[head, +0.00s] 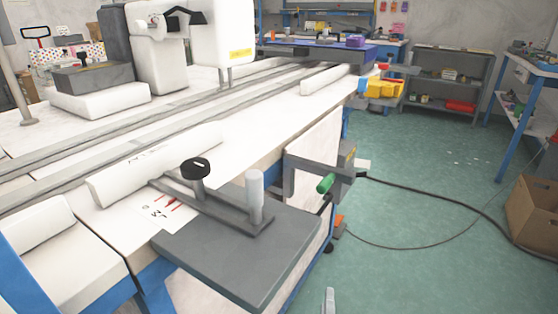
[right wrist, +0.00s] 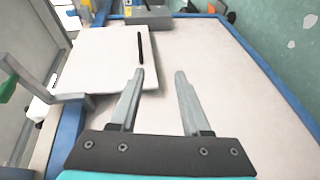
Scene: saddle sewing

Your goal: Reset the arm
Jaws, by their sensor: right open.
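My right gripper shows in the right wrist view (right wrist: 160,74) with its two grey fingers apart and nothing between them. In the head view only a small grey finger piece of it (head: 330,301) shows at the bottom edge, over the green floor, to the right of the machine's grey end plate (head: 250,262). The rest of the right arm is out of the frame. My left gripper is not in view.
The white sewing machine (head: 215,42) stands on a long white table at upper left. A green-handled lever (head: 325,183) sticks out near the grey plate. A cable crosses the floor to a cardboard box (head: 532,214).

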